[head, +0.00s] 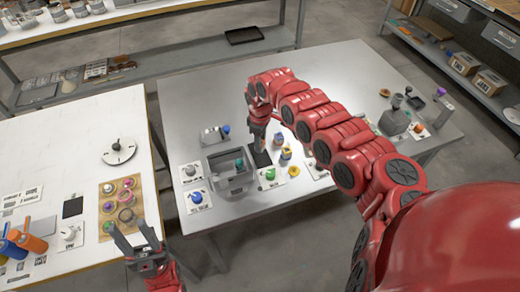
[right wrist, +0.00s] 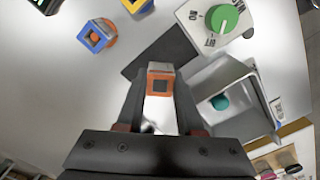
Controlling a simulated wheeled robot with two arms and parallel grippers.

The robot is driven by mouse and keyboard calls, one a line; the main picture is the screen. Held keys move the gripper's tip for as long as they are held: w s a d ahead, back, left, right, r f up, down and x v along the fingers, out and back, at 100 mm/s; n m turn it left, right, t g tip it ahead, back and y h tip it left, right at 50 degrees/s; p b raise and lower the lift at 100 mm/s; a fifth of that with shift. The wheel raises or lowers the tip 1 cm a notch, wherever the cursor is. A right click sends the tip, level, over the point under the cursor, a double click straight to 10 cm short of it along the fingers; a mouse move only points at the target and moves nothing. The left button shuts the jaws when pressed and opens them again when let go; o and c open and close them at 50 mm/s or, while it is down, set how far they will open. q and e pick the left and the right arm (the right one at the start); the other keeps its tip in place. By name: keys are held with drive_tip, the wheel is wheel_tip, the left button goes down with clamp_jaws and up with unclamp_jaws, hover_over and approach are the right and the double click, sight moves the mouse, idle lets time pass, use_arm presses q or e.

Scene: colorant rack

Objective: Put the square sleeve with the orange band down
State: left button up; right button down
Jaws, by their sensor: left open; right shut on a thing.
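The square sleeve with the orange band (right wrist: 160,84) is between the fingers of my right gripper (right wrist: 160,100), which is shut on it. In the right wrist view it appears over a dark mat (right wrist: 150,58); I cannot tell whether it touches. In the head view my right gripper (head: 259,143) points down at the dark mat (head: 262,158) on the grey table, and the sleeve is hard to make out there. My left gripper (head: 135,243) is open and empty near the front edge of the white table at left.
A grey bin (right wrist: 250,82) with a teal knob inside stands right of the mat. A green knob on a white plate (right wrist: 222,18) is beyond it. A blue square piece with orange inside (right wrist: 95,36) and a blue-and-yellow piece (right wrist: 137,5) stand nearby. The grey table's back (head: 200,95) is clear.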

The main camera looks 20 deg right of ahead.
drive_tip(key=shift+w+a+f, duration=0.1)
drive_tip(key=shift+w+f, duration=0.1)
drive_tip(key=shift+f, duration=0.05)
wheel_tip(320, 180, down, 3)
drive_tip(key=shift+r+p, duration=0.2)
drive_tip(key=shift+p, duration=0.35)
drive_tip(key=shift+f, duration=0.25)
drive_tip(key=shift+f, duration=0.2)
drive_tip(key=c, duration=0.5)
unclamp_jaws()
drive_tip(key=shift+c, duration=0.2)
